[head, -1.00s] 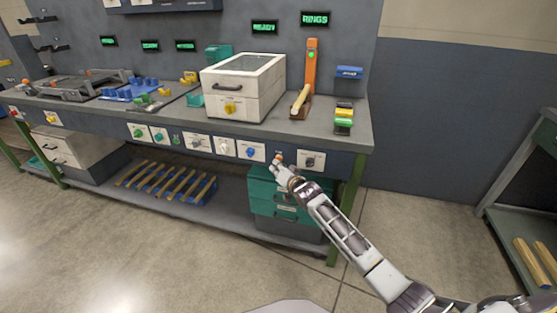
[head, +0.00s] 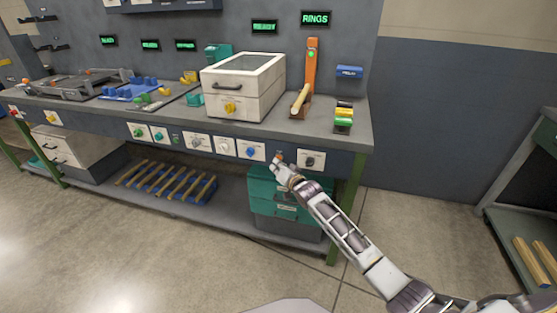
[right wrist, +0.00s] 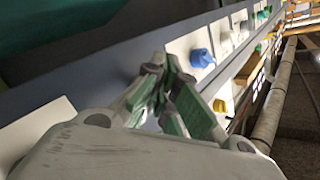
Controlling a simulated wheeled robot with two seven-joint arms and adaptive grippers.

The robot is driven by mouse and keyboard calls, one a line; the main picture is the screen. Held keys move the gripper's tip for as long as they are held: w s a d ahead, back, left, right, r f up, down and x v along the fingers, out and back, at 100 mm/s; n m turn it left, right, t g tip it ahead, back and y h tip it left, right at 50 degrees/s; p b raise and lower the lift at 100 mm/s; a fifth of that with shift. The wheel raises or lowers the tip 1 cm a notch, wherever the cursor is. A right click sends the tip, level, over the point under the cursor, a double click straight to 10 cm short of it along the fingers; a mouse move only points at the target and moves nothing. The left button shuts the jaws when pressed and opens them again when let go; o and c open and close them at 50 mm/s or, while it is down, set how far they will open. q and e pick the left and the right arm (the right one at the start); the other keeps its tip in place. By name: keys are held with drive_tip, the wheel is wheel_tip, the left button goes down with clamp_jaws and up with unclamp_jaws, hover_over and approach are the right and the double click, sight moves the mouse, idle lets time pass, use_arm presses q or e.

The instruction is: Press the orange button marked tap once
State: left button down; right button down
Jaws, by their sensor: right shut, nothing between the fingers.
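The orange button (head: 280,156) is on the bench's front face, between the blue knob's panel and the grey switch panel. It shows as a small orange spot, partly covered by my right gripper; its marking cannot be read. My right gripper (head: 276,162) is shut and empty, its fingertips at or just in front of the button. I cannot tell whether they touch it. In the right wrist view the shut green-padded fingers (right wrist: 163,78) point at the bench front, and I cannot make out the button there. My left gripper is not in view.
A white box (head: 228,106) and an orange post (head: 311,65) stand on the bench.

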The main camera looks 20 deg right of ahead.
drive_tip(key=shift+w+d, duration=0.1)
drive_tip(key=shift+w, duration=0.05)
idle(0.7)
drive_tip(key=shift+s+a+r+p, duration=0.1)
drive_tip(key=shift+s+a+p, duration=0.3)
drive_tip(key=shift+s+p, duration=0.35)
drive_tip(key=s+a+p, duration=0.1)
drive_tip(key=s+p, duration=0.1)
drive_tip(key=s+a+p, duration=0.1)
drive_tip(key=s+p, duration=0.1)
drive_tip(key=shift+a, duration=0.4)
idle(0.4)
idle(0.7)
